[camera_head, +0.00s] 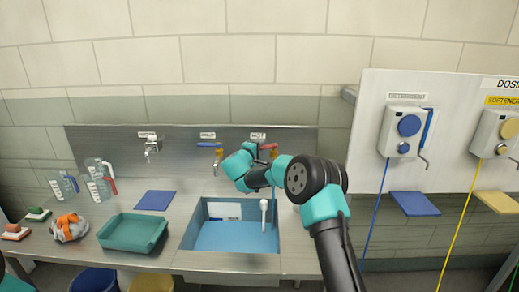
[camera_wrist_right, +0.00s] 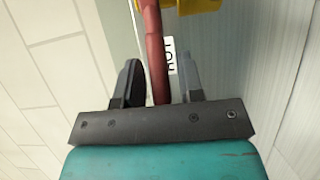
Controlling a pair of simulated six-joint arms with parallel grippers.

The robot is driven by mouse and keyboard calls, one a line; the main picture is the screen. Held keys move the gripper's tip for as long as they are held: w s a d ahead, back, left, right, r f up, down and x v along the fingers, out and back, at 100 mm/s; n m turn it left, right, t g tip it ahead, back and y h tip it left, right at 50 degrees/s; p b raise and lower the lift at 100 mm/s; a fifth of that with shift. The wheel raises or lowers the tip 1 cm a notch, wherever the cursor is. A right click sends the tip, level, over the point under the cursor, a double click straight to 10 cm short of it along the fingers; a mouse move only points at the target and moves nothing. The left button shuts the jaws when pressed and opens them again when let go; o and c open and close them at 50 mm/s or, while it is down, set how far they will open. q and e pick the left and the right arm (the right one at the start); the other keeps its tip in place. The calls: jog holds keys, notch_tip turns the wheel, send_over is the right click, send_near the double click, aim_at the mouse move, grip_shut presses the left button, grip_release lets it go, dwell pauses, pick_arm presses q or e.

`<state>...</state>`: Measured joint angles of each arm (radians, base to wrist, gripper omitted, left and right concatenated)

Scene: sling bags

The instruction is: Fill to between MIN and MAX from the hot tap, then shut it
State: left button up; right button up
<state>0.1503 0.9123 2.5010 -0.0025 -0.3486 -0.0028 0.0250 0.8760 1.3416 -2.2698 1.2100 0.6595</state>
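The hot tap's red lever (camera_wrist_right: 157,60) stands between the two dark fingers of my right gripper (camera_wrist_right: 160,88) in the right wrist view, beside the HOT label (camera_wrist_right: 171,56). Gaps show on both sides of the lever, so the gripper looks open around it. In the head view the HOT sign (camera_head: 258,136) is on the back panel, and my right arm hides most of the tap. The sink (camera_head: 190,232) below has a blue interior and a white plate (camera_head: 224,211) on its back wall, its marks too small to read. My left gripper is out of view.
A green tray (camera_head: 133,232), a blue mat (camera_head: 155,200), measuring jugs (camera_head: 98,178) and an orange-grey cloth bundle (camera_head: 69,228) are on the counter left of the sink. Two more taps (camera_head: 151,148) (camera_head: 216,158) are left of the hot one. Dispensers (camera_head: 405,132) hang at right.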

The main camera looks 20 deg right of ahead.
jog(key=shift+o, duration=0.5)
jog(key=v, duration=1.7)
jog(key=shift+a, duration=0.2)
jog(key=shift+s, duration=0.1)
